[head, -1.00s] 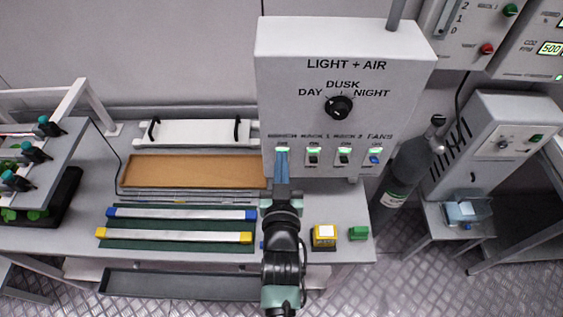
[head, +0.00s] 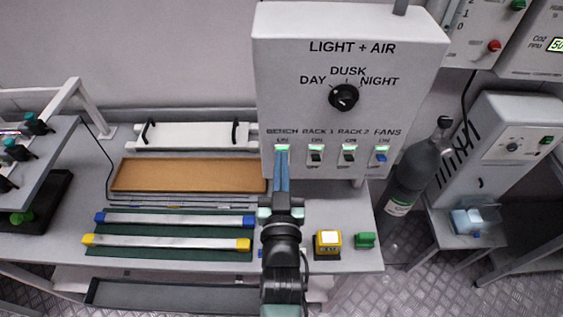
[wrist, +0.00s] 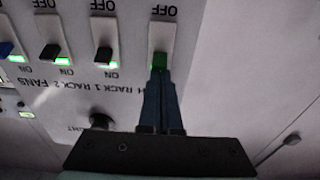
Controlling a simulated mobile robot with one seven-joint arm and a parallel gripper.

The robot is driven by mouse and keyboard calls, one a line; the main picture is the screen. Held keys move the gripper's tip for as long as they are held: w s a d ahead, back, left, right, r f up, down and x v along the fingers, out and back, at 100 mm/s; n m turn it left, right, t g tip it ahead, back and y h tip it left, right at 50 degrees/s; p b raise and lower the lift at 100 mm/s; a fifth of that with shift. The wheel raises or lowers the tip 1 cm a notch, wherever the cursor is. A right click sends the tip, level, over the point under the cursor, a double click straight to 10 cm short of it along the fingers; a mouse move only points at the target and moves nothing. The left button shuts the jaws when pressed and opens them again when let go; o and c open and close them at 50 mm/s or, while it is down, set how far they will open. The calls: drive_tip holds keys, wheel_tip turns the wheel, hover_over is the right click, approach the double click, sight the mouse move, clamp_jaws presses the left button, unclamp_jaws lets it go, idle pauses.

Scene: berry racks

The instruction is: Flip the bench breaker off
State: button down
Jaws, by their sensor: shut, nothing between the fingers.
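The bench breaker (head: 282,148) is the leftmost switch in the row on the grey LIGHT + AIR box (head: 350,60). Its green light is lit in the head view, and its lever is mostly hidden behind my fingers. My gripper (head: 282,156) is shut and empty, its blue fingers pointing up at this breaker. The wrist view shows the box upside down, with the bench breaker (wrist: 162,42) straight ahead of my fingertips (wrist: 160,76). The tips overlap the lower edge of its green patch; I cannot tell whether they touch.
To the right are the RACK 1 (head: 316,155), RACK 2 (head: 349,155) and FANS (head: 382,157) breakers, all with green lights lit. A dial (head: 343,97) sits above. A yellow button box (head: 328,241) and a green block (head: 365,240) stand on the bench below.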

drive_tip(key=f+t+b, duration=0.1)
drive_tip(key=b, duration=0.4)
drive_tip(key=shift+s+f, duration=0.15)
drive_tip(key=shift+f, duration=0.05)
drive_tip(key=t+b, duration=0.1)
drive_tip(key=b, duration=0.2)
drive_tip(key=shift+f, duration=0.2)
drive_tip(key=t+b, duration=0.1)
drive_tip(key=b, duration=0.4)
drive_tip(key=t+b, duration=0.2)
drive_tip(key=b, duration=0.4)
drive_tip(key=shift+s+f, duration=0.15)
drive_tip(key=shift+f, duration=0.2)
